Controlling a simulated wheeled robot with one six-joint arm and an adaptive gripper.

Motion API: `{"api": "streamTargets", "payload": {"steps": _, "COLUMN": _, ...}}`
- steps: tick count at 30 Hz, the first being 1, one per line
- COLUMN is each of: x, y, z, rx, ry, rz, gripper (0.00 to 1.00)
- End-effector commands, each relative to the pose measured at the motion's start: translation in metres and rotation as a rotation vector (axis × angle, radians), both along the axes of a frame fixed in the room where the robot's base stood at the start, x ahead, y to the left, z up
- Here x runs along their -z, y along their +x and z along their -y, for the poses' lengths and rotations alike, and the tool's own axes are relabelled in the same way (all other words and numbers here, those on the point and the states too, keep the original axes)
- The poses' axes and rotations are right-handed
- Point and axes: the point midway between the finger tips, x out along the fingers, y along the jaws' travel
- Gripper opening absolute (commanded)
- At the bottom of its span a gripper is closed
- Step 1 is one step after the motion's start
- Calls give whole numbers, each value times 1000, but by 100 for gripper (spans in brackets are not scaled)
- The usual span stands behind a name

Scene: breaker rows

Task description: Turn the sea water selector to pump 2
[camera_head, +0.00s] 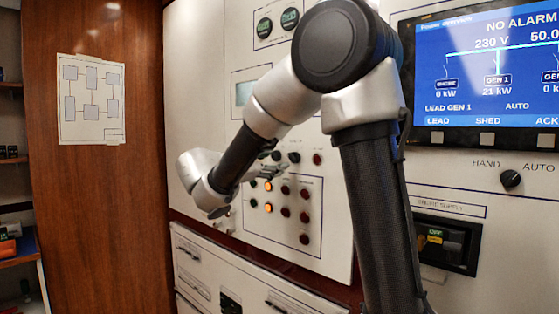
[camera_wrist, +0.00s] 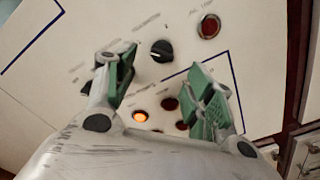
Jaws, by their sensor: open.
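A round black selector knob (camera_wrist: 162,51) stands on the cream panel in the wrist view, just beyond and between my fingertips. Its label is too blurred to read, so I cannot tell if it is the sea water selector. My gripper (camera_wrist: 166,72) is open and empty, its green-padded fingers apart on either side below the knob, not touching it. A second dark knob (camera_wrist: 87,88) is partly hidden behind the left finger. In the head view my gripper (camera_head: 272,170) is close to the panel, below a black knob (camera_head: 294,157).
A red lamp (camera_wrist: 209,26) is right of the knob. A lit orange lamp (camera_wrist: 140,116) and dark red ones sit below, inside a blue outline. In the head view, the display screen (camera_head: 490,75), HAND/AUTO knob (camera_head: 511,179) and shore supply breaker (camera_head: 445,243) are to the right.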

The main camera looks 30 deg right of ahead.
Motion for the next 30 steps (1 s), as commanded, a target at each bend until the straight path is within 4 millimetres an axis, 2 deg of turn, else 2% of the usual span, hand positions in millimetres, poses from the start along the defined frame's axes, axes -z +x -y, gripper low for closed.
{"api": "streamTargets", "payload": {"steps": 12, "x": 0, "y": 19, "z": 61, "rx": 9, "ry": 2, "rz": -2, "gripper": 54}}
{"api": "streamTargets", "payload": {"steps": 17, "x": 0, "y": 23, "z": 71, "rx": 7, "ry": 2, "rz": -2, "gripper": 54}}
{"api": "streamTargets", "payload": {"steps": 24, "x": 0, "y": 24, "z": 71, "rx": 6, "ry": 2, "rz": -2, "gripper": 54}}
{"api": "streamTargets", "payload": {"steps": 26, "x": 0, "y": 24, "z": 71, "rx": 6, "ry": 2, "rz": -2, "gripper": 45}}
{"api": "streamTargets", "payload": {"steps": 30, "x": 0, "y": 24, "z": 71, "rx": 6, "ry": 2, "rz": -2, "gripper": 19}}
